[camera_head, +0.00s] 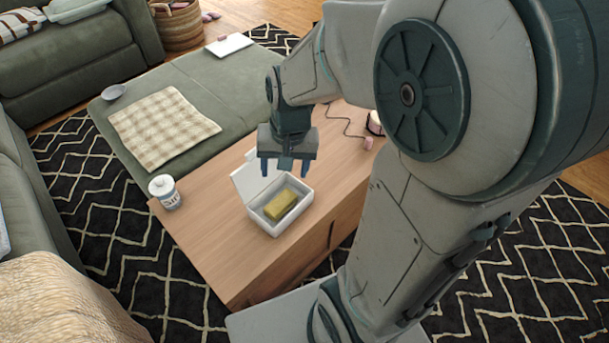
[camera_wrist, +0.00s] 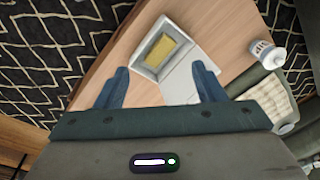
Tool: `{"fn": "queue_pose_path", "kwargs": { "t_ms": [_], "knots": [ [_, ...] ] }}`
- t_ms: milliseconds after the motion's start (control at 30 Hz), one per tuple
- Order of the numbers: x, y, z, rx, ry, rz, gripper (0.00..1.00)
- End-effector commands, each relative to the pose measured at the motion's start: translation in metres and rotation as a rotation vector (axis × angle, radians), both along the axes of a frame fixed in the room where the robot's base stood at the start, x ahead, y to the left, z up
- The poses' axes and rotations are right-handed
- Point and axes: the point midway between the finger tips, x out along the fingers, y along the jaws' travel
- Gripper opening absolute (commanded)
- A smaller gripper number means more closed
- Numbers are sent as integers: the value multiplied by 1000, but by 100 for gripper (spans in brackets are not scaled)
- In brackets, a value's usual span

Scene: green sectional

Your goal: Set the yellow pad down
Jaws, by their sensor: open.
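The yellow pad (camera_head: 281,204) lies inside a small white box (camera_head: 270,228) with its lid open, on the wooden table. In the wrist view the pad (camera_wrist: 161,51) also shows inside the white box (camera_wrist: 146,68). My gripper (camera_head: 285,169) is above the table, just behind and above the box in the head view. Its two fingers (camera_wrist: 161,80) are apart, with nothing between them. The pad is clear of the fingers.
The wooden table (camera_head: 205,250) has bare room left of the box. A white lidded jar (camera_head: 165,192) stands at its left edge. A green ottoman (camera_head: 235,115) behind holds a checked cloth (camera_head: 165,127).

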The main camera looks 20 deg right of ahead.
Motion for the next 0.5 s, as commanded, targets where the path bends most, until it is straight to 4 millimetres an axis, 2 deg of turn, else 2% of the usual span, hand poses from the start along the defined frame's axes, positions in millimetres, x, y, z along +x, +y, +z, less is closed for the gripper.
{"fn": "queue_pose_path", "kwargs": {
  "t_ms": [100,233,400,500],
  "knots": [
    [-26,-4,21,-33,-36,118,63],
    [-50,-8,35,-75,-56,228,63],
    [-69,-13,43,-116,-68,313,63],
    [-73,-14,44,-126,-69,334,63]
  ]
}}
